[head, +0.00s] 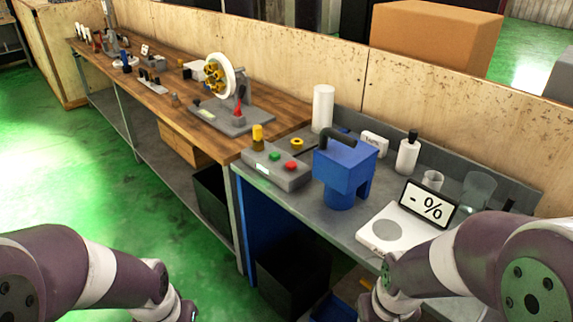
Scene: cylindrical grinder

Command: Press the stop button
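A grey control box (275,170) sits at the left end of the grey metal bench. On its top are a red button (290,166) and a green button (275,156), with a yellow lamp (257,135) at its back left corner. I take the red one to be the stop button; no lettering on it is readable. Nothing touches the box. My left arm comes in at the bottom left and my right arm at the bottom right, both well short of the box. Their grippers are cut off below the picture edge.
A blue device with a black handle (345,165) stands close right of the box. A wooden bench (170,108) with a white wheel fixture (217,85) lies to the left. Green floor is open at left.

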